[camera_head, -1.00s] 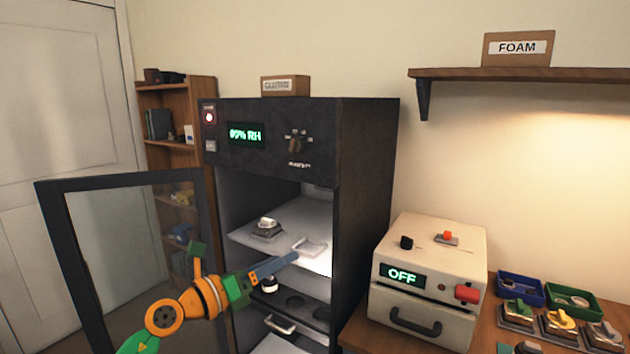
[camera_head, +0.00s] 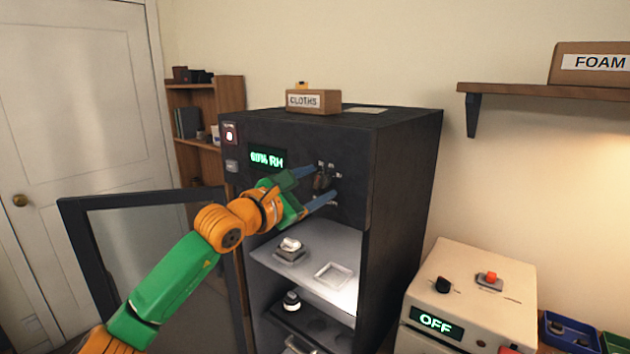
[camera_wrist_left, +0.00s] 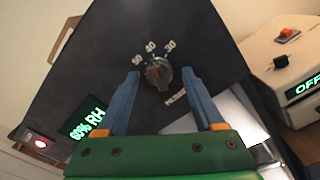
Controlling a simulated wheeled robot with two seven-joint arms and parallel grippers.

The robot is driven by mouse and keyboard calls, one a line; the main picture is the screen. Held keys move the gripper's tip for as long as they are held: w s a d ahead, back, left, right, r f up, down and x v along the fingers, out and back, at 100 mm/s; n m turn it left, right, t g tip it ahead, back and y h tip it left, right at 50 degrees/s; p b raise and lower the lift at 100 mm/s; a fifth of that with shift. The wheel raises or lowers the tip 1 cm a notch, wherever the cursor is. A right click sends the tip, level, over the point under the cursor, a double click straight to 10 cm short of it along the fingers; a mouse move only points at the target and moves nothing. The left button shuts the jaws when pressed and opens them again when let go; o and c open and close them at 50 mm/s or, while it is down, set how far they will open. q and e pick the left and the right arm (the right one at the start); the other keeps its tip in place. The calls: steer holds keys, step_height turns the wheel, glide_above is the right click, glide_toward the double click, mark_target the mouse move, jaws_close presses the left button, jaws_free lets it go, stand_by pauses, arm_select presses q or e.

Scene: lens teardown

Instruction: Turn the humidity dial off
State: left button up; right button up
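The humidity dial (camera_head: 322,181) is a dark knob on the upper front panel of the black cabinet (camera_head: 400,190). The green display (camera_head: 267,157) reads 60% RH. My left gripper (camera_head: 322,184) is open, its blue fingers spread on either side of the dial. In the left wrist view the fingertips (camera_wrist_left: 160,74) flank the dial with gaps on both sides. My right gripper is not in view.
The cabinet's glass door (camera_head: 150,270) stands open at the left. Inside, a shelf (camera_head: 345,262) holds a lens part (camera_head: 290,250). A cream box (camera_head: 470,268) with an OFF display stands at the right. A CLOTHS box (camera_head: 314,101) sits on top of the cabinet.

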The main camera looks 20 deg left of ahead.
arm_select(q)
steer(key=shift+s+r, duration=0.15)
steer(key=shift+s, duration=0.15)
jaws_close()
steer(key=shift+n+b, duration=1.2)
steer(key=shift+b, duration=0.3)
steer(key=shift+n+b, duration=0.75)
steer(key=shift+n, duration=0.15)
steer(key=n+b, duration=0.1)
steer(key=n, duration=0.1)
steer(key=shift+n, duration=0.4)
steer(key=n+b, duration=0.2)
steer(key=n, duration=0.3)
steer(key=shift+r+b, duration=0.15)
steer(key=shift+b, duration=0.15)
steer(key=n+b, duration=0.1)
steer(key=n, duration=0.4)
steer(key=shift+r+n, duration=0.1)
steer(key=shift+n, duration=0.3)
steer(key=shift+b, duration=0.3)
